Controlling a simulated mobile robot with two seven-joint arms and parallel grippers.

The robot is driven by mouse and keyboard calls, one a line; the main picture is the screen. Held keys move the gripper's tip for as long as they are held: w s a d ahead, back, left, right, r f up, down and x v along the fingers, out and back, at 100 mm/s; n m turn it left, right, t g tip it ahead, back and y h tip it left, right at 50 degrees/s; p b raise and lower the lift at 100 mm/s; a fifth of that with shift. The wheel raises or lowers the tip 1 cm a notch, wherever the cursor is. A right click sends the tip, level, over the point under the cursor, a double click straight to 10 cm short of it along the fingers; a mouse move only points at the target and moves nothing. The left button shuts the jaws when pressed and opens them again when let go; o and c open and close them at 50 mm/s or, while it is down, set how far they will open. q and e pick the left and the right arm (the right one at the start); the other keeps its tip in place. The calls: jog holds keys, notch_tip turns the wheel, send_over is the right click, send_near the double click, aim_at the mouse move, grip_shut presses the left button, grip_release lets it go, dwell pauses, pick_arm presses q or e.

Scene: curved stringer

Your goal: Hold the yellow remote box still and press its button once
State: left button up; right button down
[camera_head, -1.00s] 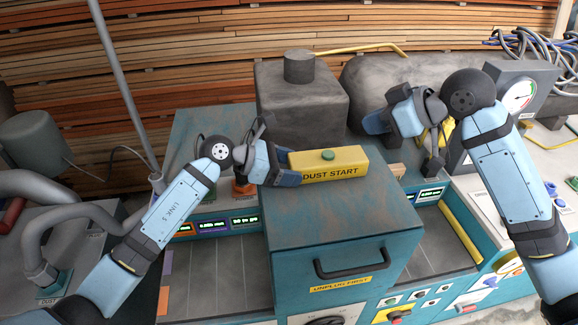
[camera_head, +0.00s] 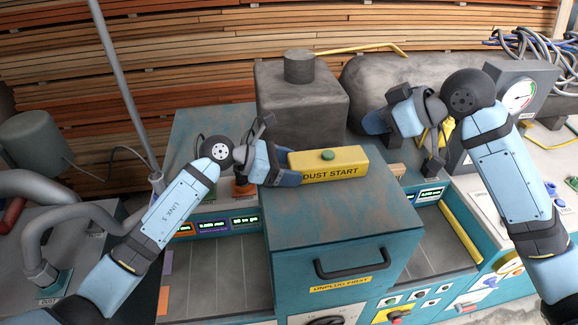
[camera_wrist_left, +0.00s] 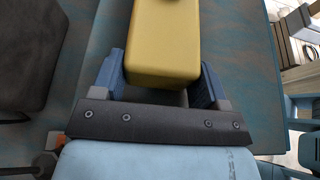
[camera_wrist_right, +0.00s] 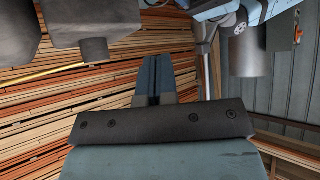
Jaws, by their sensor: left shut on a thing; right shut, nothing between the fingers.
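The yellow remote box (camera_head: 335,167) lies on top of the teal machine housing (camera_head: 345,215), with "DUST START" on its front face. Its green round button (camera_head: 328,155) is on its top face and uncovered. My left gripper (camera_head: 290,172) is shut on the left end of the box. In the left wrist view the box (camera_wrist_left: 163,45) sits between the two blue fingers (camera_wrist_left: 160,80). My right gripper (camera_head: 372,124) is shut and empty, up and to the right of the box and apart from it. In the right wrist view its fingers (camera_wrist_right: 154,78) are together.
A dark grey motor block (camera_head: 300,95) stands behind the box. A small wooden piece (camera_head: 397,170) lies just right of the box. A black handle (camera_head: 350,263) sticks out of the housing's front. A gauge (camera_head: 519,95) stands at the right.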

jog(key=r+m+h, duration=0.1)
jog(key=m+h, duration=0.1)
jog(key=m, duration=0.9)
send_over(331, 153)
jog(key=shift+w+r+t, duration=0.1)
jog(key=shift+r+t, duration=0.05)
jog(key=shift+t, duration=0.15)
jog(key=shift+f, duration=4.4)
jog(key=shift+f, duration=0.45)
jog(key=shift+f, duration=0.45)
jog(key=shift+r, duration=0.9)
